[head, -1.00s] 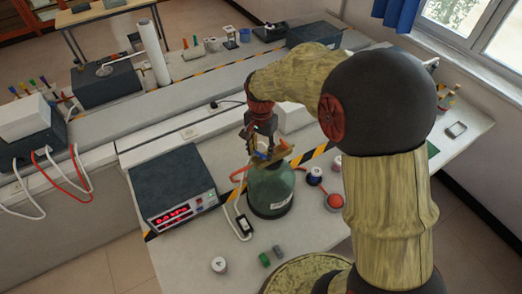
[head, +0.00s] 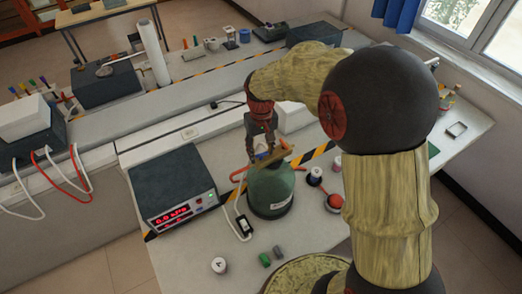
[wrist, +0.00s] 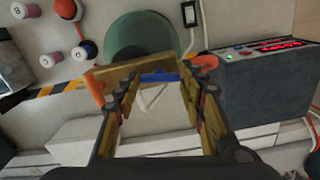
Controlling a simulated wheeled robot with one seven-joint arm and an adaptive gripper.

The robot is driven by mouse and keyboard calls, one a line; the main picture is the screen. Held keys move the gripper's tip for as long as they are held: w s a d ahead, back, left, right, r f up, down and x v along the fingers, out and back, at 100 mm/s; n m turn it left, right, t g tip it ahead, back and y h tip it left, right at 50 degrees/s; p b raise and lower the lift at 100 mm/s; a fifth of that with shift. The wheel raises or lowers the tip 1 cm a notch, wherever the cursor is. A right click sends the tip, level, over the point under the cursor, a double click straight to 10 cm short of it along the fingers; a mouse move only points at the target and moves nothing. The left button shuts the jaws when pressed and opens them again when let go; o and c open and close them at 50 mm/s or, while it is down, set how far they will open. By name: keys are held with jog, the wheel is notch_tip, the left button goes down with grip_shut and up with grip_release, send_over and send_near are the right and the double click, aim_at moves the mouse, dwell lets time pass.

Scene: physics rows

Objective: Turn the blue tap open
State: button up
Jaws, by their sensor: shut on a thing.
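The blue tap (wrist: 160,77) sits at the top of a green rounded vessel with a white label (head: 270,190). In the wrist view the tap shows as a short blue bar between my two fingers, in front of the vessel (wrist: 141,36). My gripper (wrist: 159,82) is shut on the blue tap, one finger at each end. In the head view my gripper (head: 264,155) points down over the vessel's top, and its fingers hide most of the tap. A tan bar (head: 280,155) crosses by the fingers, partly hidden.
A dark box with a red display (head: 175,187) stands left of the vessel. A red-and-white round object (head: 334,202) and small jars are to its right. A white device with a cord (head: 243,225) lies close in front. Green and grey cylinders (head: 265,260) lie nearer.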

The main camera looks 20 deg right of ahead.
jog(key=shift+n, duration=0.9)
jog(key=o, duration=1.2)
jog(key=shift+c, duration=0.2)
notch_tip(320, 180, up, 12)
